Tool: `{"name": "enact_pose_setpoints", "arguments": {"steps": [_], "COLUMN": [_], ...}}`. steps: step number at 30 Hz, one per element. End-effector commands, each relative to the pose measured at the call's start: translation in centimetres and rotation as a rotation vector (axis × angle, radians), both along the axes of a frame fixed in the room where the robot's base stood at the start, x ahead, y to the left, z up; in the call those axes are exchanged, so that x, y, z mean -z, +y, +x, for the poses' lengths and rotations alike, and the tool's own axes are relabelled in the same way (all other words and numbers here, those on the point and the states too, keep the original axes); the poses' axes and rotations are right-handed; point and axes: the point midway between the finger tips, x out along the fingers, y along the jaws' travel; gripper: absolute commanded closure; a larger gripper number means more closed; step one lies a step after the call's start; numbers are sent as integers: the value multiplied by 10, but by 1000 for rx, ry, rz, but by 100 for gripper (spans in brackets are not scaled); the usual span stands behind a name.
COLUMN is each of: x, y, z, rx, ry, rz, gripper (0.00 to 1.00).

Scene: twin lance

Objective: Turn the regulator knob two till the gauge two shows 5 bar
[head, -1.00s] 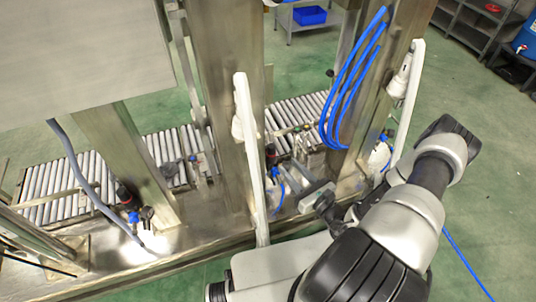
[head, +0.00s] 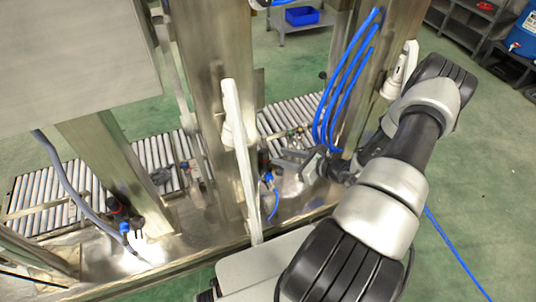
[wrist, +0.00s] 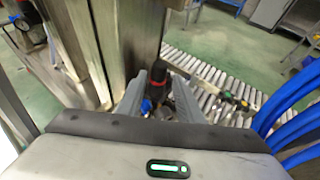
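A dark regulator knob with a red ring (wrist: 158,72) shows between the fingertips of my gripper (wrist: 160,82) in the wrist view. My gripper is open, its two grey fingers on either side of the regulator; I cannot tell whether they touch it. A blue fitting (wrist: 146,105) sits below the knob. No gauge face of this regulator is readable. Another regulator (head: 116,207) stands at the left in the head view.
A steel post (head: 215,90) and a white slanted bar (head: 238,160) stand left of my gripper. Blue hoses (head: 345,80) hang at the right. A roller conveyor (head: 290,115) runs behind. In the wrist view a gauge (wrist: 20,20) shows at the upper left.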

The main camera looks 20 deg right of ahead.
Motion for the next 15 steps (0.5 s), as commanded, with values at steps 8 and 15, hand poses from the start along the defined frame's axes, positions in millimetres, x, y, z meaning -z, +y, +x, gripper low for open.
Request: {"name": "enact_pose_setpoints", "arguments": {"steps": [8, 15], "x": [22, 27], "y": [26, 35], "z": [42, 57], "rx": [-1, 1], "ry": [-1, -2], "rz": [0, 1], "gripper": [67, 67]}}
